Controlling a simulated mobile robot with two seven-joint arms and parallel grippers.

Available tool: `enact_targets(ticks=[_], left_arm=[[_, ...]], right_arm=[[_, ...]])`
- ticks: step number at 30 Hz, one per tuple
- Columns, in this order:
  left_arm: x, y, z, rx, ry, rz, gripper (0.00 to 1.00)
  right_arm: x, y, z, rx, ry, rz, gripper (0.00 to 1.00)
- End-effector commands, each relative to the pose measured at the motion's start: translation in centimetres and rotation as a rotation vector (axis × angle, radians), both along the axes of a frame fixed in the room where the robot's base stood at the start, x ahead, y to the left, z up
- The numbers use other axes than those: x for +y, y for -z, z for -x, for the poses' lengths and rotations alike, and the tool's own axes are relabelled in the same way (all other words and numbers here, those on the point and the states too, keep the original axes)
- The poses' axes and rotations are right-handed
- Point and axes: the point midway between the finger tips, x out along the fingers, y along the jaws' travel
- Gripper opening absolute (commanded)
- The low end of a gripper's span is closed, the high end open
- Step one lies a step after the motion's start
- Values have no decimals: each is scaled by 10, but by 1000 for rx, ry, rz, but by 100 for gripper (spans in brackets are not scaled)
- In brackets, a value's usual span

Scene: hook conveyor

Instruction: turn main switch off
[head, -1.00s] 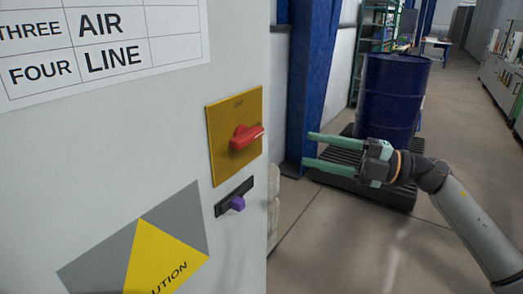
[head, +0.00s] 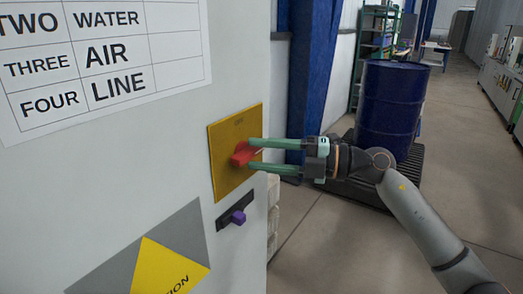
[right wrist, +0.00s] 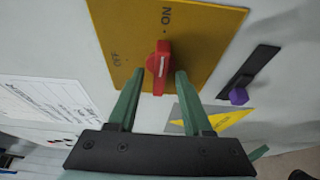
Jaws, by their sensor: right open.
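The main switch is a red rotary handle (head: 243,154) on a yellow plate (head: 225,183) fixed to the grey cabinet face. In the right wrist view the red handle (right wrist: 161,68) points along the gripper, and the plate (right wrist: 200,50) carries "ON" and "OFF" marks. My right gripper (head: 250,155) is open, its two green fingers reaching to the plate, one above and one below the handle. In the right wrist view the fingertips (right wrist: 160,82) stand on both sides of the handle, with gaps visible. My left gripper is not in view.
A purple knob (head: 238,217) on a black strip sits just below the plate. A caution sign (head: 165,265) and a white label sheet (head: 170,75) are on the cabinet. A blue drum (head: 390,105) on a dark pallet stands behind my right arm. The floor at right is clear.

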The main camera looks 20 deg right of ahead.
Motion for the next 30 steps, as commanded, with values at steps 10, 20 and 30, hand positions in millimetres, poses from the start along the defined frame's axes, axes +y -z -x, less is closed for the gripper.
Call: enact_targets(ticks=[10,20,30], left_arm=[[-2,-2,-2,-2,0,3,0],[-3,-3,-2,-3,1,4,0],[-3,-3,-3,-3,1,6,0]], right_arm=[[3,0,-2,1,0,0,49],[3,0,-2,1,0,0,12],[3,0,-2,1,0,0,0]])
